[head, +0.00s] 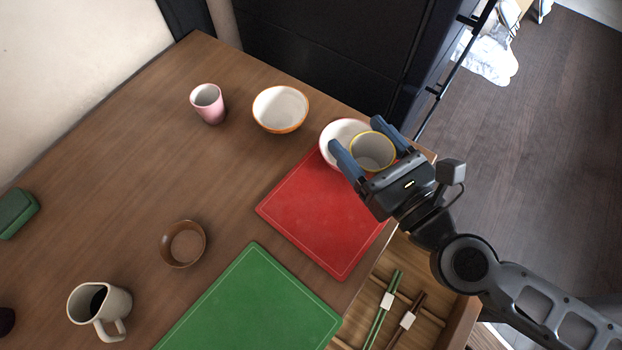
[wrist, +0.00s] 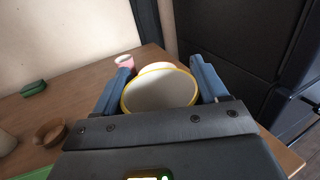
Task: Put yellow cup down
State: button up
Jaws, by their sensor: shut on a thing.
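The yellow cup (head: 372,151) shows a yellow rim and a pale inside. My gripper (head: 361,136) is shut on it, with one blue finger on each side. In the wrist view the yellow cup (wrist: 160,91) fills the space between the fingers of my gripper (wrist: 160,85). The cup is over the far right part of the table, by the red board (head: 325,215), and overlaps a white bowl (head: 338,132) behind it in the head view. I cannot tell whether its base touches anything, as its underside is hidden.
An orange-rimmed bowl (head: 281,108) and a pink cup (head: 208,103) stand at the back. A brown bowl (head: 183,244), a mug (head: 98,308) and a green board (head: 250,305) are nearer. An open drawer with chopsticks (head: 384,308) lies below the right edge. The table's middle is clear.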

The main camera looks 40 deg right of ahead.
jog(key=shift+w+a+f+p, duration=0.1)
jog(key=shift+w+a+f, duration=0.65)
jog(key=shift+a+f, duration=0.95)
jog(key=shift+w+a+f+p, duration=0.1)
jog(key=shift+w+a+f, duration=0.6)
jog(key=shift+a+f, duration=0.95)
jog(key=shift+w+a+f+p, duration=0.1)
jog(key=shift+w+a+f, duration=0.65)
jog(key=shift+a+f, duration=0.9)
jog(key=shift+d+f, duration=0.2)
jog(key=shift+f, duration=0.2)
jog(key=o, duration=1.1)
jog(key=shift+r, duration=0.1)
